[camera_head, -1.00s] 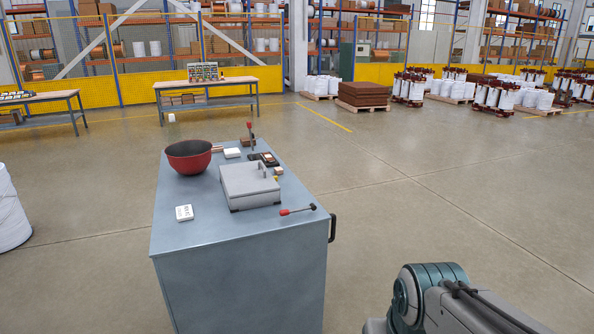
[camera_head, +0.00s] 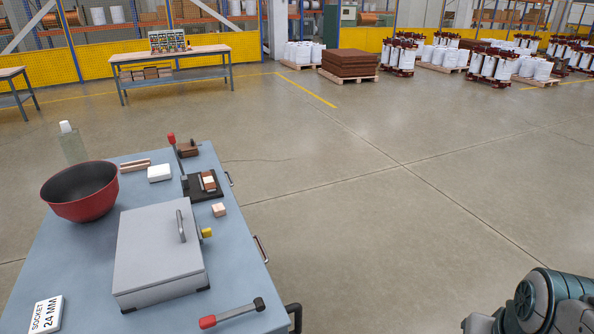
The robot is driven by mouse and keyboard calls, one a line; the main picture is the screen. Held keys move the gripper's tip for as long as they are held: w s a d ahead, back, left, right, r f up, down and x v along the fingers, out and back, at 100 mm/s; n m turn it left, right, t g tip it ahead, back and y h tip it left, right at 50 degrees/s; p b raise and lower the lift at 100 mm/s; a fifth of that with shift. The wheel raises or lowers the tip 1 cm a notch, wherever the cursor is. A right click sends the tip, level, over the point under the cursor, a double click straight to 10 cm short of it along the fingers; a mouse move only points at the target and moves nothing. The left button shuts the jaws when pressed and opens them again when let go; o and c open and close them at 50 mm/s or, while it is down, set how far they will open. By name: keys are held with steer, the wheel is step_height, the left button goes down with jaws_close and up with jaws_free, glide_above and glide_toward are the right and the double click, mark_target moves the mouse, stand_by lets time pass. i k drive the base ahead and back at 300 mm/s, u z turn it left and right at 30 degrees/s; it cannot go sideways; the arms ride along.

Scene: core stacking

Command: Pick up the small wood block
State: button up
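A small light wood block (camera_head: 219,210) sits on the blue-grey cabinet top (camera_head: 236,240), near its right edge. It is just right of the grey lidded box (camera_head: 160,250) and in front of a black base (camera_head: 203,187). Another small piece, brown and pale, lies on that black base (camera_head: 208,181). A brown block (camera_head: 188,149) lies farther back. My gripper is out of view; only part of my arm shows at the lower right, away from the cabinet.
A red bowl (camera_head: 80,205), a white box (camera_head: 159,173), a striped brown strip (camera_head: 135,165) and a clear bottle (camera_head: 72,145) stand at the back left. A red-handled tool (camera_head: 232,313) and a socket box (camera_head: 46,315) lie in front. Open floor is to the right.

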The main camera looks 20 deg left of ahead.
mark_target(218, 210)
steer(key=u, duration=0.1)
steer(key=i, duration=2)
steer(key=u, duration=1.45)
steer(key=i, duration=0.85)
steer(key=u, duration=1.15)
steer(key=i, duration=0.3)
steer(key=u, duration=0.2)
